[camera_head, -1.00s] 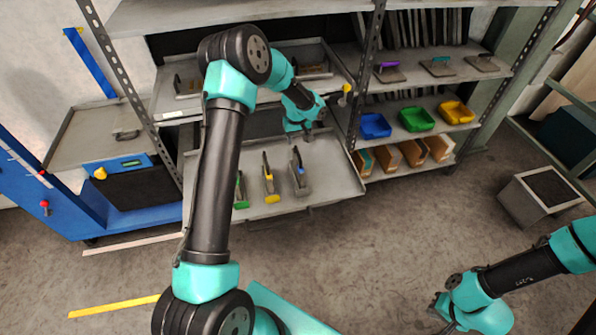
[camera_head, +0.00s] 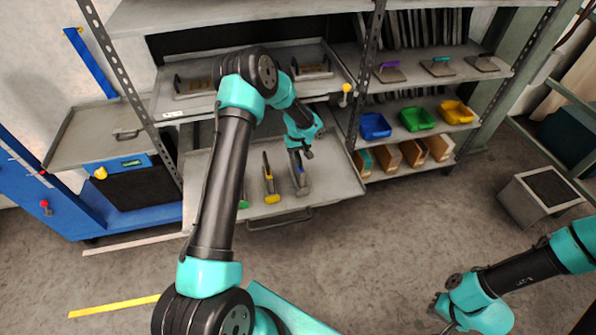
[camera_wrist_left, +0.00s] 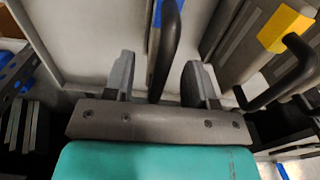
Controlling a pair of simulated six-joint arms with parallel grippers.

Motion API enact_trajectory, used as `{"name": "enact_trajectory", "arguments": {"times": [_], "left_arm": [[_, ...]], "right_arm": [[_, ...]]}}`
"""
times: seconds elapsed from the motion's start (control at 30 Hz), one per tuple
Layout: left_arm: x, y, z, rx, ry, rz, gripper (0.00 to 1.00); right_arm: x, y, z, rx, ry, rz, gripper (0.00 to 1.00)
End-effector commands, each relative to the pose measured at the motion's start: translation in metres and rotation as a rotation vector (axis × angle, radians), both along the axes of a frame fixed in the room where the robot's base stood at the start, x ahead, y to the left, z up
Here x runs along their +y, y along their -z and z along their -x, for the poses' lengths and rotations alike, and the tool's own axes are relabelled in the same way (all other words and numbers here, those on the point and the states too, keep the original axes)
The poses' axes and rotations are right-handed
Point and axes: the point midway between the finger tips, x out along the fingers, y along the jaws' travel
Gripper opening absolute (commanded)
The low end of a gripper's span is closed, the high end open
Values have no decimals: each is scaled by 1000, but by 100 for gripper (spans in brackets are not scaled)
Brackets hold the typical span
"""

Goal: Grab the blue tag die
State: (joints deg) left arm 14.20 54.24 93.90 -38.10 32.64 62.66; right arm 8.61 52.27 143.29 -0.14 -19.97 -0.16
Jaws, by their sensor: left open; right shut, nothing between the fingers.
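The blue tag die (camera_head: 300,181) lies on the pulled-out drawer tray (camera_head: 335,183), rightmost in a row of dies. In the left wrist view its dark handle with a blue tag (camera_wrist_left: 167,42) stands between my left fingers. My left gripper (camera_head: 303,155) is over the far end of this die; its fingers (camera_wrist_left: 160,82) are open, one on each side of the handle, with gaps visible. The yellow tag die (camera_head: 269,182) lies left of it. The green tag die (camera_head: 243,200) is mostly hidden by my left arm. My right gripper (camera_head: 438,307) is shut and empty, low at the right.
A yellow tag (camera_wrist_left: 286,28) and dark handle of the neighbouring die sit close right of my left gripper in the wrist view. A higher tray (camera_head: 170,98) is behind. Blue (camera_head: 375,126), green (camera_head: 416,119) and yellow (camera_head: 456,112) bins stand on the right shelf.

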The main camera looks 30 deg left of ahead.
Motion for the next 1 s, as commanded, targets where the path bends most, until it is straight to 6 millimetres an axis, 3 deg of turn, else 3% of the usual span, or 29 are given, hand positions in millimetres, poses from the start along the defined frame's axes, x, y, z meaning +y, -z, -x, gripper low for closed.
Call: {"name": "enact_trajectory", "arguments": {"times": [0.2, 0.73, 1.0], "left_arm": [[-1, 27, 1, 1, -1, 1, 51], [-1, 29, 0, 0, -1, 0, 51], [-1, 29, 0, 0, -1, 0, 25]], "right_arm": [[0, 0, 0, 0, 0, 0, 0], [0, 0, 0, 0, 0, 0, 0], [0, 0, 0, 0, 0, 0, 0]]}}
